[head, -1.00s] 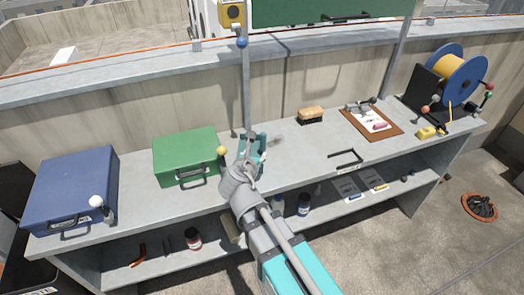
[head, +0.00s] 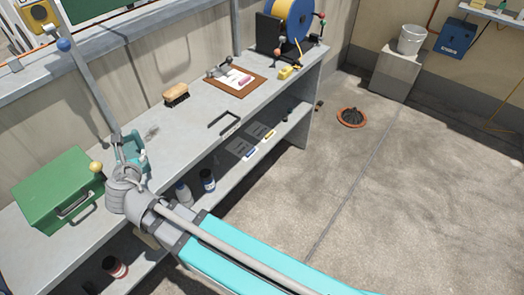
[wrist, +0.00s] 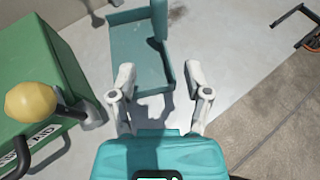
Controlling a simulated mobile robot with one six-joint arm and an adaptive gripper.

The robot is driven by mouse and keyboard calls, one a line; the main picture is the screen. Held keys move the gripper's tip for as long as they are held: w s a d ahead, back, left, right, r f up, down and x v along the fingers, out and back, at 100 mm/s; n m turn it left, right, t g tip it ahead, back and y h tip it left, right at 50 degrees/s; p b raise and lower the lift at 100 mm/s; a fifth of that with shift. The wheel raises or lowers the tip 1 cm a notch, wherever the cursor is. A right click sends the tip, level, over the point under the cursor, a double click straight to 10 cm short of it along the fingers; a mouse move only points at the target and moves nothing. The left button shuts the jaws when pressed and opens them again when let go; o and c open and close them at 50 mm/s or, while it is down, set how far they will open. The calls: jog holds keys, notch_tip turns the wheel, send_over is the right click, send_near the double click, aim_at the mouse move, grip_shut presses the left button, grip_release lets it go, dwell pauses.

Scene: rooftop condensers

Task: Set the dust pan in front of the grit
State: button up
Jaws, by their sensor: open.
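The teal dust pan (wrist: 132,48) lies on the grey bench, with a raised teal piece at its right side. In the head view the dust pan (head: 137,148) is partly hidden by my gripper (head: 127,150). In the wrist view my gripper (wrist: 160,76) is open, its two fingertips apart near the pan's near edge, with nothing held. The grit is a dark smudge (head: 152,131) on the bench, just beyond the pan; part of it shows at the top of the wrist view (wrist: 178,10).
A green first-aid box (head: 62,190) stands close left of the pan. A metal post (head: 92,85) rises behind it. Bench between is clear.

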jog(key=w+d+f+m+h, duration=0.1)
jog(key=w+d+m, duration=0.1)
jog(key=d+m, duration=0.1)
jog(key=w+d+f+m+g+h, duration=0.1)
jog(key=w+d+m, duration=0.2)
jog(key=d, duration=0.3)
jog(key=w+d+f+m+g+h, duration=0.1)
jog(key=w+d+m+h, duration=0.1)
jog(key=d+m, duration=0.1)
jog(key=shift+w+d+f+m, duration=0.15)
jog(key=shift+d+f, duration=0.05)
jog(key=shift+d, duration=0.25)
jog(key=shift+w+d+f+m, duration=0.1)
jog(key=shift+d+f+m, duration=0.1)
jog(key=shift+d, duration=0.25)
jog(key=w+d+f+m+g+h, duration=0.1)
jog(key=d+f+m+g, duration=0.25)
jog(key=d+m, duration=0.7)
jog(key=w+d+f+m+g+h, duration=0.1)
jog(key=d+f+m+g, duration=0.45)
jog(key=d, duration=0.85)
jog(key=s+d+r+m+g+y, duration=0.1)
jog(key=s+d+m, duration=0.4)
jog(key=d+m, duration=0.7)
jog(key=shift+s+d+r+m+g+y, duration=0.2)
jog(key=shift+m+g+y, duration=0.35)
jog(key=shift+m, duration=0.2)
jog(key=shift+o, duration=0.2)
jog(key=shift+o, duration=0.4)
jog(key=shift+c, duration=1)
